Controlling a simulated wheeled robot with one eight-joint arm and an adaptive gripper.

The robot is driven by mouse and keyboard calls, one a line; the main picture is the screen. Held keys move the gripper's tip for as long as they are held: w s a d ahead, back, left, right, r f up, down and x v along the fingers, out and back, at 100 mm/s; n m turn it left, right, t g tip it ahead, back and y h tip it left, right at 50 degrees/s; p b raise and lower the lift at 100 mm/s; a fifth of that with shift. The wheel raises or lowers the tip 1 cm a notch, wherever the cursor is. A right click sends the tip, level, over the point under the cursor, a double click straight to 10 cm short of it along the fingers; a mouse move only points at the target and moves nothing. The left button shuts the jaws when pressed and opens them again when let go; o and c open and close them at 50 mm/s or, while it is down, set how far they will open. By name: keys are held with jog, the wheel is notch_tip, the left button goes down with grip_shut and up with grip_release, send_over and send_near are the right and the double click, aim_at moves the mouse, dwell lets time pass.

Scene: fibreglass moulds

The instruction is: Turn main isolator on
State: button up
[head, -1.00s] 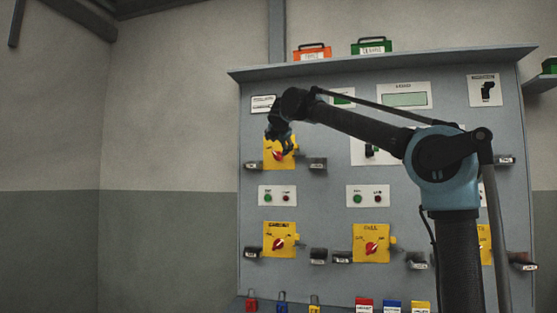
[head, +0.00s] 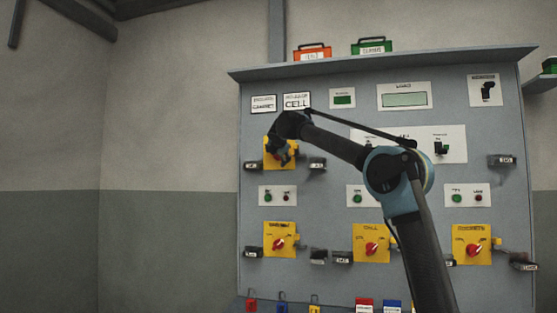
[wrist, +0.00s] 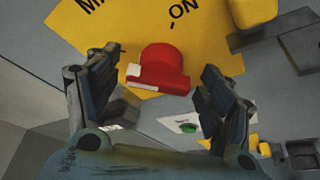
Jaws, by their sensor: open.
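The main isolator is a yellow plate (head: 269,145) with a red knob at the panel's upper left; my gripper (head: 283,157) covers much of it in the head view. In the wrist view, the plate (wrist: 115,40) shows part of a word starting "M" and an "ON" mark. The red knob (wrist: 162,65) has a bar-shaped grip with a white mark at its left end, away from "ON". My gripper (wrist: 161,75) is open, one finger on each side of the knob. Gaps show between the fingers and the knob, with no visible contact.
Dark padlock-like blocks (head: 318,163) flank the isolator. Below are a green and red lamp plate (head: 277,196) and more yellow isolators (head: 280,239), (head: 371,243), (head: 472,243). A ledge (head: 380,62) juts out along the panel's top. Left of the panel is bare wall.

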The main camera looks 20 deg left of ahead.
jog(key=shift+w, duration=0.1)
jog(key=shift+c, duration=0.6)
jog(key=c, duration=0.9)
jog(key=shift+f, duration=0.1)
jog(key=shift+c, duration=0.2)
jog(key=m+y, duration=0.1)
jog(key=m, duration=0.1)
jog(key=shift+d+m+t, duration=0.1)
jog(key=shift+m+t, duration=0.2)
jog(key=shift+t, duration=0.1)
jog(key=m, duration=0.2)
jog(key=m+t+y, duration=0.1)
jog(key=m, duration=0.1)
jog(key=shift+f+m+t+y, duration=0.15)
jog(key=shift+m+t+y, duration=0.15)
jog(key=m+t, duration=0.1)
jog(key=m, duration=0.4)
jog(key=shift+f+t, duration=0.1)
jog(key=shift+t, duration=0.3)
jog(key=shift+m+t+h, duration=0.4)
jog(key=shift+m+t, duration=0.4)
jog(key=shift+m, duration=1.7)
